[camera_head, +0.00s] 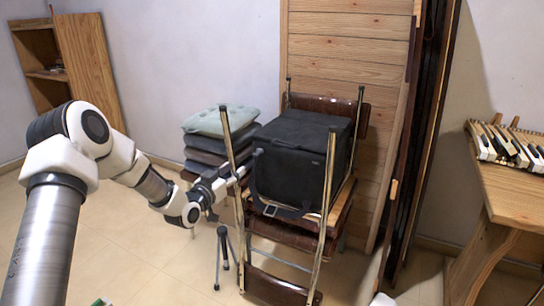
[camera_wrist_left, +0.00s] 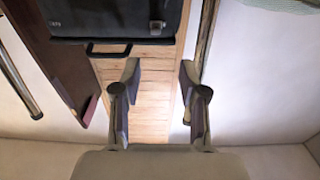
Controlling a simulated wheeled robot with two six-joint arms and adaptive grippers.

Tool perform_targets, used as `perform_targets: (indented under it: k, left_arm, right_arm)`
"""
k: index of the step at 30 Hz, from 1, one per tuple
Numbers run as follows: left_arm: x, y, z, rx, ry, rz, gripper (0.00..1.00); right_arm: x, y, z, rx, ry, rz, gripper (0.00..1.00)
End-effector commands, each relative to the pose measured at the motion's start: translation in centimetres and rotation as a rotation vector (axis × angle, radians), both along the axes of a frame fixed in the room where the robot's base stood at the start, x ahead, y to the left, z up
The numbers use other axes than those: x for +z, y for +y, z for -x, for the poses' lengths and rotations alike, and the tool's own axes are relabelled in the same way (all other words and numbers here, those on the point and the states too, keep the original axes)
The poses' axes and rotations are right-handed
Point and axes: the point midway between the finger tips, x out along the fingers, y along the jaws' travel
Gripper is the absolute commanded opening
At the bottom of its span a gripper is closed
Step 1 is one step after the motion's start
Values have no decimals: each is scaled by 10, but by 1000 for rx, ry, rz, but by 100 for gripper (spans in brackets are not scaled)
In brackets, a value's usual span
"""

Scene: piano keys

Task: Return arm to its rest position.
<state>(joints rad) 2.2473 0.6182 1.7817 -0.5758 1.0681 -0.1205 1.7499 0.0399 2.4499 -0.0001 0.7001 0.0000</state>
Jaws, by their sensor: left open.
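My left arm comes in from the left in the head view and reaches toward the stacked chairs. Its gripper (camera_head: 248,168) is beside the black box-shaped bag (camera_head: 298,150), partly hidden by a chair leg. In the left wrist view the two fingers of the left gripper (camera_wrist_left: 160,75) are spread apart with nothing between them. The dark bag (camera_wrist_left: 115,18) with its handle shows beyond them. My right gripper is not in view.
Stacked chairs (camera_head: 281,291) with metal legs stand around the bag. Folded cushions (camera_head: 206,143) are piled behind my left wrist. A wooden table (camera_head: 515,192) with piano keys (camera_head: 510,143) is at right. A wooden shelf (camera_head: 88,58) stands at far left. Floor at lower left is mostly clear.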

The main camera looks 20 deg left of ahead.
Motion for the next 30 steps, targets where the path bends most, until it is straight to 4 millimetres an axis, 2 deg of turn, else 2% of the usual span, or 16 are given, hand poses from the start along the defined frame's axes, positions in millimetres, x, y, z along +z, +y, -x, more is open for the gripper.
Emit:
perform_targets:
  k: [5, 8, 11, 12, 14, 15, 17, 18, 20, 21, 25, 27, 30]
  left_arm:
    - [-5, 0, 1, 0, 8, 0, 43]
    - [-34, -15, 2, -27, 59, -20, 43]
    - [-88, -56, 13, -96, 171, -44, 43]
    - [-115, -76, 24, -122, 234, -47, 43]
    - [-158, -104, 47, -156, 344, -45, 43]
    - [-185, -121, 66, -171, 423, -41, 43]
    - [-224, -143, 99, -189, 546, -35, 43]
    - [-247, -157, 124, -197, 632, -31, 43]
    - [-279, -173, 164, -202, 761, -25, 43]
    - [-296, -182, 193, -202, 846, -24, 43]
    - [-332, -198, 277, -180, 1092, -24, 43]
    - [-342, -202, 319, -159, 1207, -26, 43]
    - [-346, -201, 373, -110, 1360, -30, 43]
  right_arm:
    - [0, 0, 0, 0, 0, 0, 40]
    - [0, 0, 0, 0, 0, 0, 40]
    - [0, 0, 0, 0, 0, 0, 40]
    - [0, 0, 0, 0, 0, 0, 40]
    - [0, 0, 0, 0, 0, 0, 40]
    - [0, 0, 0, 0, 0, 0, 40]
    - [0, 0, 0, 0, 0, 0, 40]
    - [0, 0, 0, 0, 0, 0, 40]
    - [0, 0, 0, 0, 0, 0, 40]
    - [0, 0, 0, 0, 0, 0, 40]
    - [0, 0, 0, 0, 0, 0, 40]
    - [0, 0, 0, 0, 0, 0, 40]
    - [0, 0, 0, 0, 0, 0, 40]
